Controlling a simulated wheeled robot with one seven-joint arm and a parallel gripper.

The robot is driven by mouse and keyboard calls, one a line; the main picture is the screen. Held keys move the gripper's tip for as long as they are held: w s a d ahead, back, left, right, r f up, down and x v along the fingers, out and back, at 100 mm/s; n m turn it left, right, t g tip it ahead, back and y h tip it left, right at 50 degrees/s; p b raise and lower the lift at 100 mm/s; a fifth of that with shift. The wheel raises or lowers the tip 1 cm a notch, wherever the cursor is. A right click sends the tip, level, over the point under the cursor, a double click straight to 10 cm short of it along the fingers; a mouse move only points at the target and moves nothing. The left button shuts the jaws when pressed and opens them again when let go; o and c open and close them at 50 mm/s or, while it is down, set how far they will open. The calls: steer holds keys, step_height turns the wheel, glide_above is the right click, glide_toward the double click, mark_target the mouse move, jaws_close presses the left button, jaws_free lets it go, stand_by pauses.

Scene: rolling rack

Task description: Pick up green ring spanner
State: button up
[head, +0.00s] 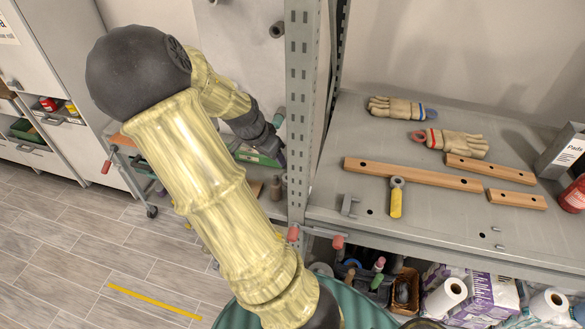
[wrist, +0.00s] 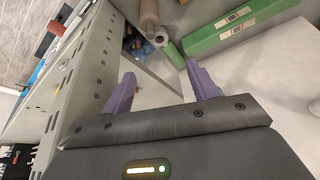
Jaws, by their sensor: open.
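In the wrist view, a short green handle with a grey ring end, which looks like the green ring spanner (wrist: 174,54), lies on the pale shelf surface ahead of my gripper (wrist: 160,80). It is beyond the fingertips, roughly in line with the gap between them. My purple fingers are apart with nothing between them. In the head view, my gripper (head: 281,156) is partly hidden by my arm and the rack post, and I cannot make out the spanner there.
A long green box (wrist: 235,27) lies right of the spanner, and a brown cylinder (wrist: 149,14) lies beyond it. A perforated metal post (head: 300,110) stands beside my gripper. The right shelf holds gloves (head: 460,142), wooden bars (head: 415,174) and a yellow-handled ring tool (head: 396,204).

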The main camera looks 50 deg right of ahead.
steer(key=p+x, duration=0.1)
steer(key=x, duration=1.1)
steer(key=shift+f, duration=0.15)
steer(key=shift+f, duration=0.1)
steer(key=p+x, duration=0.1)
steer(key=x, duration=0.1)
steer(key=p+x, duration=0.1)
steer(key=x, duration=0.1)
steer(key=shift+d, duration=0.3)
steer(key=shift+d+f, duration=0.1)
steer(key=shift+f, duration=0.3)
steer(key=shift+c, duration=0.2)
steer(key=c, duration=1.2)
steer(key=shift+r, duration=0.1)
